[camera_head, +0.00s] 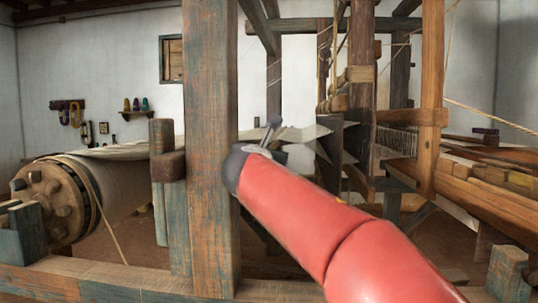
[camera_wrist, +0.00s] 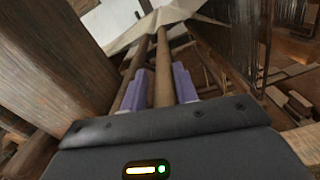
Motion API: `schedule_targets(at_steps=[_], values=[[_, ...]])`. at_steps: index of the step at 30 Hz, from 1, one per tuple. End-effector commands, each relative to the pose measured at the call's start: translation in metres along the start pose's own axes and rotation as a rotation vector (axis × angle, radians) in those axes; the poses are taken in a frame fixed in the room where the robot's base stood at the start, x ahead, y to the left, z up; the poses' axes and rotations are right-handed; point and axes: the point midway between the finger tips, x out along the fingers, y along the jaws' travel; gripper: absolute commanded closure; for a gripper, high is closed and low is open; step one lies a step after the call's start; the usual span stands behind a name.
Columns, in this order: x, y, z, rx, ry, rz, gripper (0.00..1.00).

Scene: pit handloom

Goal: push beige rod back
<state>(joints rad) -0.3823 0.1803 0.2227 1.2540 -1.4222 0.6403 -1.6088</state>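In the wrist view a tan-brown rod (camera_wrist: 163,62), likely the beige rod, runs from the pale cloth (camera_wrist: 150,30) down between the two fingers of my gripper (camera_wrist: 159,86). The purple-grey fingers stand apart, one on each side of the rod. A narrow gap shows on the left; whether the right finger touches it I cannot tell. In the head view my gripper (camera_head: 272,130) is at the end of my red arm, by the pale sheet behind the thick post. The arm hides much of it, and I cannot make out the rod there.
A thick wooden post (camera_head: 210,120) stands just left of my arm. A large cloth-wound roller (camera_head: 50,195) is at the left. Pointed pale sheets and dark frames (camera_head: 335,145) stand right of my gripper. A low beam (camera_head: 110,285) crosses the front. Loom timbers (camera_head: 470,190) fill the right.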

Motion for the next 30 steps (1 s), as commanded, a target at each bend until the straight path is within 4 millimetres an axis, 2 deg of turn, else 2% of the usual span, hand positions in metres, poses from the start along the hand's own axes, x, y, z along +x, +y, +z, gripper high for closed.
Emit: schedule_targets(at_steps=[3,17,22,27,30], values=[[0.000,0.000,0.000,0.000,0.001,0.001,0.59],[0.000,-0.001,0.000,0.000,0.001,0.002,0.59],[0.000,-0.018,0.002,0.001,0.002,-0.002,0.59],[0.000,-0.051,0.008,0.001,-0.002,-0.007,0.59],[-0.025,-0.046,0.008,0.001,-0.002,0.001,0.59]])
